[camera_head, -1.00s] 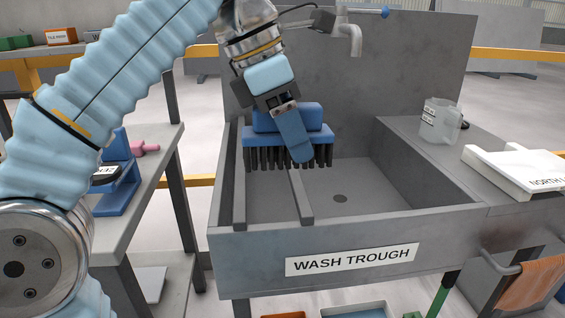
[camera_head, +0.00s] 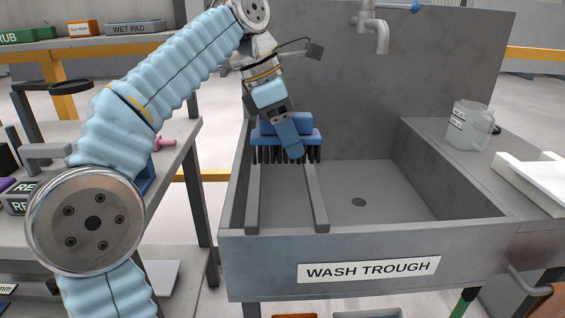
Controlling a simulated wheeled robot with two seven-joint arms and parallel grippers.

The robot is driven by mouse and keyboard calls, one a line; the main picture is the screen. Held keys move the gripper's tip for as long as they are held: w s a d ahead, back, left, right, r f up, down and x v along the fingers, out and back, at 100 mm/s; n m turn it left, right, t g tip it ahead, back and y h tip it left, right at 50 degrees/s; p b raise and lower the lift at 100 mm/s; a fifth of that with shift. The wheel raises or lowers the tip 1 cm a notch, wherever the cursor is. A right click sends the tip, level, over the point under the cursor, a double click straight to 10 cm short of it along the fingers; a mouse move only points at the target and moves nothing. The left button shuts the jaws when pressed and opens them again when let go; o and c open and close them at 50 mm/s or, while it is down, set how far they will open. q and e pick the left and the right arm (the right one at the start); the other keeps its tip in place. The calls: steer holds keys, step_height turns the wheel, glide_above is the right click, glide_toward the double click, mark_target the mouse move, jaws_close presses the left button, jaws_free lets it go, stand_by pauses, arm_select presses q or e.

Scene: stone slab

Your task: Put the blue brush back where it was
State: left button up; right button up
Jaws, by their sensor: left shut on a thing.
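The blue brush (camera_head: 310,136) has a blue block and dark bristles pointing down. It is in the left part of the grey wash trough (camera_head: 450,234), over the two grey rails (camera_head: 316,200). I cannot tell whether the bristles touch the rails. My left gripper (camera_head: 288,135) comes down from above and is shut on the brush; its blue finger covers part of the brush's front. My right gripper is not in view.
A tap (camera_head: 376,35) hangs over the trough's back. A clear jug (camera_head: 468,126) and a white board (camera_head: 535,180) are on the right ledge. A shelf with a wet pad box (camera_head: 130,27) stands at left. The trough's right floor is clear.

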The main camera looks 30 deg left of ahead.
mark_target(282, 158)
arm_select(q)
steer(key=a+f, duration=0.1)
steer(key=f, duration=0.1)
steer(key=w+a+f, duration=0.1)
steer(key=f, duration=0.1)
steer(key=w+f, duration=0.1)
steer(key=f, duration=0.2)
steer(key=shift+w+a, duration=0.15)
steer(key=shift+a, duration=0.25)
steer(key=shift+f, duration=0.15)
steer(key=o, duration=1.2)
steer(key=shift+c, duration=0.2)
